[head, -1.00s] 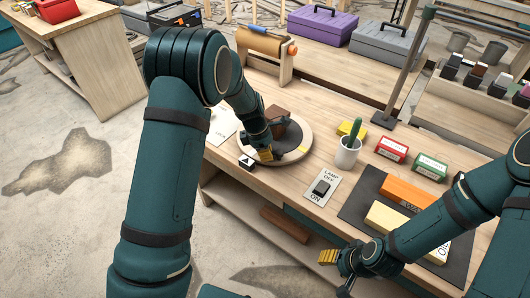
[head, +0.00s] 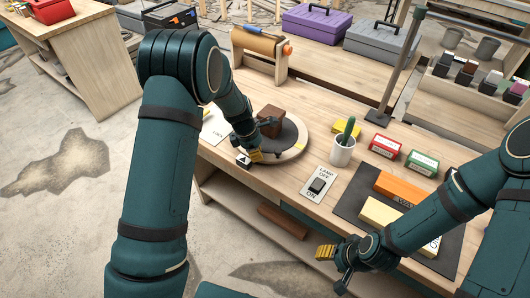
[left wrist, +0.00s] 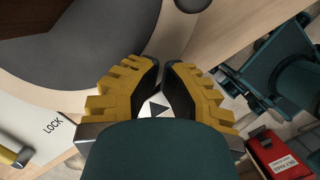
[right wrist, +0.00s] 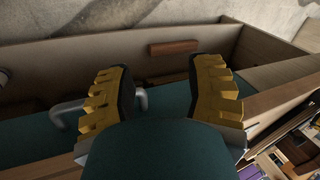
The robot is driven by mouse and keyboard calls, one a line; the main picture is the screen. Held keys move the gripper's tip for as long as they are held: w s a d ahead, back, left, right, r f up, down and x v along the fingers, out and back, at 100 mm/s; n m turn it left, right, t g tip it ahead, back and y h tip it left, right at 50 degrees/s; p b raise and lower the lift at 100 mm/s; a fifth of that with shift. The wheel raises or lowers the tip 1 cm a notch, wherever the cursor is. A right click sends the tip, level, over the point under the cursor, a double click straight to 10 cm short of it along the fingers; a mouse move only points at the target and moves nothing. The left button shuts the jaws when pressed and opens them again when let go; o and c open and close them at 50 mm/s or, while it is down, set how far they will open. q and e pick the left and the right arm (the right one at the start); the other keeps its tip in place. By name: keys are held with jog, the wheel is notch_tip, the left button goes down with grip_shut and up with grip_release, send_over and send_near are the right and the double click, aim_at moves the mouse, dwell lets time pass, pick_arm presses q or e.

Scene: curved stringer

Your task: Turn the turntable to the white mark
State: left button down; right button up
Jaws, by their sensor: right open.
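The turntable (head: 290,140) has a dark grey top and a pale rim, and a brown block (head: 270,121) stands on it. A dark pointer block with a white triangle (head: 243,161) sits at its front left edge. In the left wrist view the white triangle (left wrist: 158,108) shows between the fingers. My left gripper (head: 257,155) is at the front rim of the turntable, beside the pointer. Its fingertips (left wrist: 161,64) are almost together with nothing clear between them. A dark round knob (left wrist: 193,3) shows beyond them. My right gripper (right wrist: 160,75) is open and empty in front of the bench.
A lamp switch plate (head: 319,186), a white cup with a green plant (head: 343,150), a red box (head: 385,146) and a green box (head: 428,164) stand right of the turntable. A paper roll holder (head: 262,50) is behind it. A lock card (head: 215,127) lies left.

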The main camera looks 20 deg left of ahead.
pick_arm(q)
jog(key=p+v, duration=0.2)
jog(key=v, duration=0.8)
jog(key=s+f+m, duration=0.1)
jog(key=f, duration=0.1)
jog(key=s+f+m, duration=0.2)
jog(key=f, duration=0.1)
jog(key=s+d+f+m, duration=0.1)
jog(key=s+f, duration=0.1)
jog(key=shift+s+f+m+y, duration=0.2)
jog(key=shift+f+m+y, duration=0.1)
jog(key=shift+f+m, duration=0.1)
jog(key=s+d+f+m+h, duration=0.1)
jog(key=s+d+f+m, duration=0.3)
jog(key=s+m, duration=0.4)
jog(key=s+d+f+m, duration=0.4)
jog(key=s+d+m, duration=0.2)
jog(key=s+m, duration=0.2)
jog(key=shift+s+d+f+t+h, duration=0.2)
jog(key=shift+s+t+h, duration=0.15)
jog(key=shift+s, duration=0.4)
